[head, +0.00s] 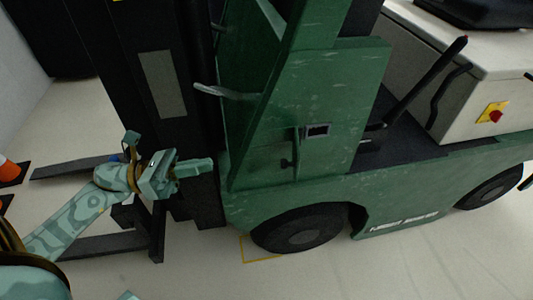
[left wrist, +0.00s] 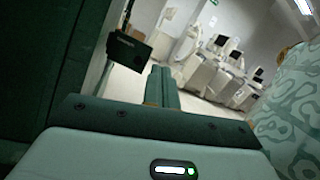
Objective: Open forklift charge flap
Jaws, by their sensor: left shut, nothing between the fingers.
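The green forklift (head: 335,85) fills the middle of the head view, with scuffed side panels. Its side panel carries a small dark rectangular recess with a pale frame (head: 317,130) and a thin upright bar with a dark latch-like piece (head: 289,163). I cannot tell which of these belongs to the charge flap or whether it is open. My left gripper (head: 208,166) is shut and empty, left of these fittings and apart from them, by the dark mast. Its closed fingers also show in the left wrist view (left wrist: 163,88). My right gripper is not in view.
A curved grey handle (head: 226,92) juts from the forklift above my left gripper. Dark forks (head: 75,167) extend left at low height. An orange cone (head: 10,170) stands at the far left. The left wrist view shows white equipment carts (left wrist: 230,70) and a black box (left wrist: 128,50).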

